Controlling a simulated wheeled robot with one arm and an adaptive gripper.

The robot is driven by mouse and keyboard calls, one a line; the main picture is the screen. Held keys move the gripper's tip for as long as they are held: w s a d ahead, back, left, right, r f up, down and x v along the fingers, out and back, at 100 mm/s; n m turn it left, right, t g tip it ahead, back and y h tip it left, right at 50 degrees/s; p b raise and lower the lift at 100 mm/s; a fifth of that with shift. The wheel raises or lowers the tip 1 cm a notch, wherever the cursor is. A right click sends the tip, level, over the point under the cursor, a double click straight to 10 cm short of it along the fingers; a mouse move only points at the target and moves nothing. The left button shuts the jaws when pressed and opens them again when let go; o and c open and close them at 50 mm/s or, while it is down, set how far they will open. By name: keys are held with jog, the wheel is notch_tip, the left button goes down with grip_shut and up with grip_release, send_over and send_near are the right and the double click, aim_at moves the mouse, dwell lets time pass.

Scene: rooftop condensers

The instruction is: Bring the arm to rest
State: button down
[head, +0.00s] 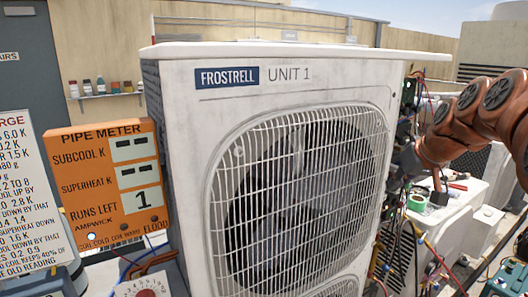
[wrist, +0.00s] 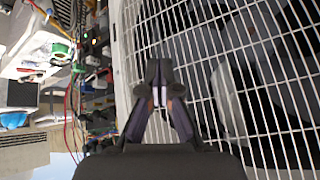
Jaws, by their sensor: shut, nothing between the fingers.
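My arm, orange-brown with dark joints, reaches in from the right edge of the head view. My gripper shows in the wrist view (wrist: 160,75), shut and empty, its fingertips together. In that view the fingers lie in front of the white fan grille of the condenser; I cannot tell whether they touch it. In the head view my gripper (head: 408,160) is a dark shape by the right side of the condenser, partly hidden against the cables.
The condenser marked UNIT 1 (head: 180,120) fills the middle. Wires and hoses (head: 400,240) hang at its right side. An orange pipe meter (head: 107,180) with "1" beside RUNS LEFT stands left, next to a chart (head: 28,200). A white worktop with tools (head: 450,205) is at right.

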jog(key=s+a+f+g, duration=0.2)
jog(key=s+a+f, duration=0.4)
jog(key=s, duration=0.3)
jog(key=s+a+f+g, duration=0.3)
jog(key=s+a+f, duration=0.3)
jog(key=s, duration=0.3)
jog(key=s+f+g+h, duration=0.1)
jog(key=s+f, duration=0.4)
jog(key=s, duration=0.5)
jog(key=s+f+g+h, duration=0.1)
jog(key=s+f, duration=0.4)
jog(key=s, duration=0.5)
jog(key=shift+a+f+m+g, duration=0.15)
jog(key=shift+a+m+g, duration=0.15)
jog(key=shift+g, duration=0.6)
jog(key=shift+a, duration=0.1)
